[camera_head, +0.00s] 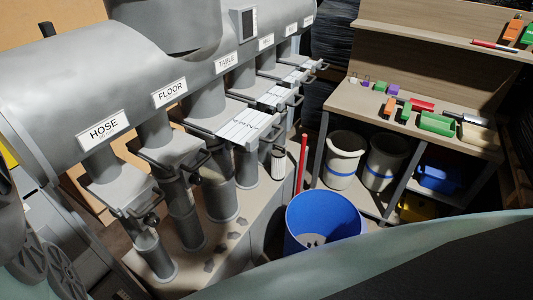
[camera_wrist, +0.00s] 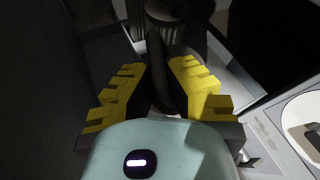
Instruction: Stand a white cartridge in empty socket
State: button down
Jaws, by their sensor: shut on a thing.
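My gripper (camera_wrist: 165,80) shows in the wrist view, with its yellow stepped fingers closed around a dark, bar-like thing (camera_wrist: 155,52). The shadow hides what this thing is. Past the fingertips, a ribbed grey cylinder (camera_wrist: 166,15) stands in shade. In the head view, a white ribbed cartridge (camera_head: 278,163) stands upright beneath the duct row, on the right part of the pale plinth. I cannot tell whether it is the same cylinder. I cannot make out an empty socket. My gripper is not seen in the head view.
Grey ducts labelled HOSE (camera_head: 104,128), FLOOR (camera_head: 170,92) and TABLE (camera_head: 226,61) have slide gates with handles. A blue bin (camera_head: 322,222) stands at front. A red post (camera_head: 301,160) is behind it. A wooden workbench (camera_head: 385,125) with colored blocks and buckets is at right.

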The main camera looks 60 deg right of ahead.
jog(key=shift+a+r, duration=0.1)
jog(key=shift+r, duration=0.1)
jog(key=shift+s+p, duration=0.4)
jog(key=shift+s, duration=0.45)
jog(key=s+p, duration=0.2)
jog(key=s, duration=0.5)
jog(key=shift+s, duration=0.3)
dwell(3.2)
